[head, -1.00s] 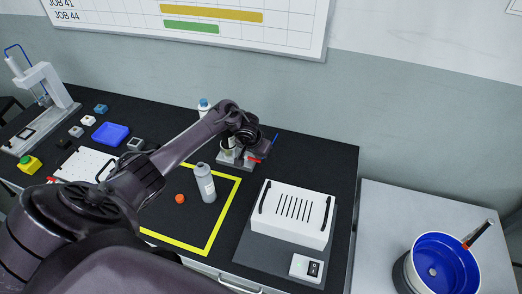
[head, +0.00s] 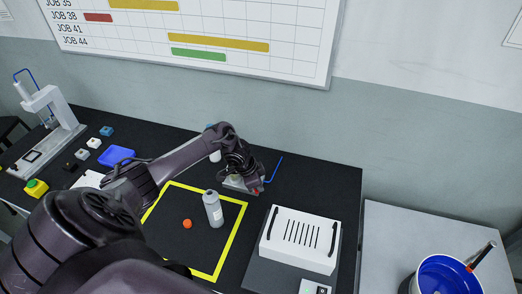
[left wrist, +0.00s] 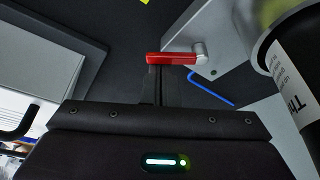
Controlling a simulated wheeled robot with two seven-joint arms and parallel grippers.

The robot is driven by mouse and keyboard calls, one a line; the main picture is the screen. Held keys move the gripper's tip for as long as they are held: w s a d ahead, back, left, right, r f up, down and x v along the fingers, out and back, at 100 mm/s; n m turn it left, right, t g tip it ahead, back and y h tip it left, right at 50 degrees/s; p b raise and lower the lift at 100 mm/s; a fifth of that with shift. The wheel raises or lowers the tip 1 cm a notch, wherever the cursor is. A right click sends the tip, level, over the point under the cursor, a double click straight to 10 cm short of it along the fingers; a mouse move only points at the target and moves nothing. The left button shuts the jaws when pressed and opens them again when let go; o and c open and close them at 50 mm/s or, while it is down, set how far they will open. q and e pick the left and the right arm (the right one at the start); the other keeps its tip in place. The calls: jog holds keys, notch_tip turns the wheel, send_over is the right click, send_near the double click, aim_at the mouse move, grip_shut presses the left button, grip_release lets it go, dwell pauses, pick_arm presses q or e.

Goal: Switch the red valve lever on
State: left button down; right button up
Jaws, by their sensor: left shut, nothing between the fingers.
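The red valve lever (left wrist: 172,58) lies crosswise in the left wrist view. Its right end meets a silver pivot (left wrist: 200,52) beside a grey plate (left wrist: 222,28). In the head view only a bit of red (head: 258,190) shows at my gripper, and my arm hides most of the valve. My left gripper (head: 256,184) is shut and empty. In the left wrist view its narrow fingers (left wrist: 158,82) reach the left part of the lever; I cannot tell whether they touch it. My right gripper is not in view.
A grey bottle (head: 213,208) stands inside the yellow outline, with an orange ball (head: 187,224) beside it. A white slotted box (head: 300,239) stands to the right. A labelled dark cylinder (left wrist: 296,85) is close in the left wrist view.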

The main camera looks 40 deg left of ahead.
pick_arm(q)
jog(key=shift+s+a+m, duration=0.1)
jog(key=shift+s+m, duration=0.1)
jog(key=shift+m, duration=0.1)
jog(key=shift+s+a+p, duration=0.25)
jog(key=shift+s+p, duration=0.15)
jog(key=shift+p, duration=0.05)
jog(key=shift+s+a+p, duration=0.35)
jog(key=shift+p, duration=0.05)
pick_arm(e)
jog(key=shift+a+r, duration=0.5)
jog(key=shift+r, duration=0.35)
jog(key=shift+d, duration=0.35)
